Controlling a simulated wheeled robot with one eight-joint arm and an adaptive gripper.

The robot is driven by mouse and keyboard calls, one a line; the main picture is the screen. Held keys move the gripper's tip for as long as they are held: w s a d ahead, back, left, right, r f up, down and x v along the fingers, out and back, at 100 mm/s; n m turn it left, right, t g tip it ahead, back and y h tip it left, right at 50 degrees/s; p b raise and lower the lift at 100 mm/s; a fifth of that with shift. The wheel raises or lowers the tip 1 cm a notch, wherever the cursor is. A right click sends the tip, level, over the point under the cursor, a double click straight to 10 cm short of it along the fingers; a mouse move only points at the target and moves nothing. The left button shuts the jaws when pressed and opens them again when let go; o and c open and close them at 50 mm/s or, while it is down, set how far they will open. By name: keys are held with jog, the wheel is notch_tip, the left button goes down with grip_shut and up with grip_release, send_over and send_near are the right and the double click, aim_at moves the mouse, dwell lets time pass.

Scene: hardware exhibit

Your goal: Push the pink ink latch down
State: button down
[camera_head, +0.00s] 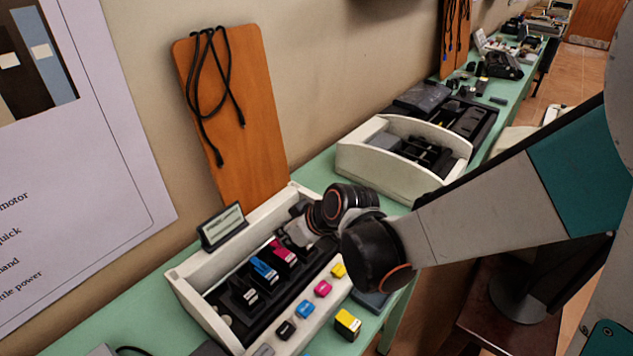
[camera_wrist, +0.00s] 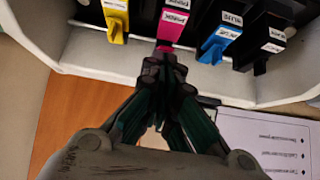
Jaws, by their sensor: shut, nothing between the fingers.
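The pink ink latch (camera_head: 284,252) stands in the white-walled ink exhibit box (camera_head: 190,300), beside the blue latch (camera_head: 264,271). It also shows in the wrist view (camera_wrist: 174,24), labelled, between the yellow latch (camera_wrist: 116,20) and the blue one (camera_wrist: 221,38). My gripper (camera_wrist: 165,62) is shut and empty, its fingertips at the pink latch's near end. They overlap that end in the picture; I cannot tell whether they touch it. In the head view my gripper (camera_head: 296,232) is at the back of the box, just beyond the pink latch, partly blurred into the dark interior.
Small coloured blocks, including a pink one (camera_head: 323,289), line the box's front rim. A sign (camera_head: 223,228) sits on the back wall. An orange board (camera_head: 235,120) leans on the wall behind. Another white box (camera_head: 365,170) stands farther right.

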jog(key=shift+s+d+f+b, duration=0.65)
jog(key=shift+d+f, duration=0.05)
jog(key=shift+f, duration=0.2)
dwell(1.0)
jog(key=shift+r+p, duration=0.65)
jog(key=shift+r, duration=0.2)
jog(key=shift+f, duration=0.1)
